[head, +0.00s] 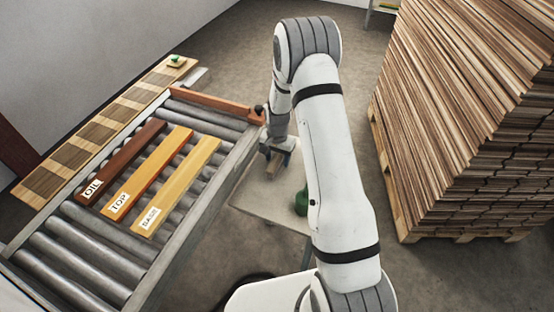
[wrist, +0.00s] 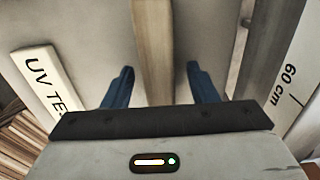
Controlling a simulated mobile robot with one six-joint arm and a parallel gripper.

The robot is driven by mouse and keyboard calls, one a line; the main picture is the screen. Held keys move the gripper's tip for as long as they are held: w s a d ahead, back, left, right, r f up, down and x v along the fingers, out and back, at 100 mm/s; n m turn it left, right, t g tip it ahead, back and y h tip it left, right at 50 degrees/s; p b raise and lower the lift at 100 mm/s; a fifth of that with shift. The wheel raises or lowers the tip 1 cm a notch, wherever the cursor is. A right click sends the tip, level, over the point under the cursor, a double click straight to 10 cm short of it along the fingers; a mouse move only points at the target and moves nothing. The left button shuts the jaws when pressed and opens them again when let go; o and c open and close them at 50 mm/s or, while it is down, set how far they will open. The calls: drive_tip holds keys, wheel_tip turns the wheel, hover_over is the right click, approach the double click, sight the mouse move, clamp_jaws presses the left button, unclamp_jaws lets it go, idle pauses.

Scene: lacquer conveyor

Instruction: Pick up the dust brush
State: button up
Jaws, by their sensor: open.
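A pale wooden bar, which looks like the dust brush's handle (wrist: 153,45), runs up the middle of the wrist view. No bristles show. My gripper (wrist: 161,72) is open, with one blue finger on each side of the wood and a gap to both. In the head view my gripper (head: 277,152) points down over the small side table (head: 262,200). A small brown piece of the brush (head: 273,167) shows just below the fingers; the rest is hidden. I cannot tell how far the fingertips are above the table.
A block lettered "UV TE" (wrist: 45,75) lies left of the fingers, and a "60 cm" strip (wrist: 290,75) lies right. A green bottle (head: 302,201) stands on the table, partly behind my arm. Left is the roller conveyor (head: 75,255) with labelled boards; right, a tall wood stack (head: 470,110).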

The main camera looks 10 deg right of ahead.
sight(277, 156)
drive_tip(key=shift+f, duration=0.3)
clamp_jaws()
idle(0.4)
wheel_tip(277, 156, up, 10)
drive_tip(key=shift+r+b, duration=0.1)
drive_tip(key=shift+b, duration=1.15)
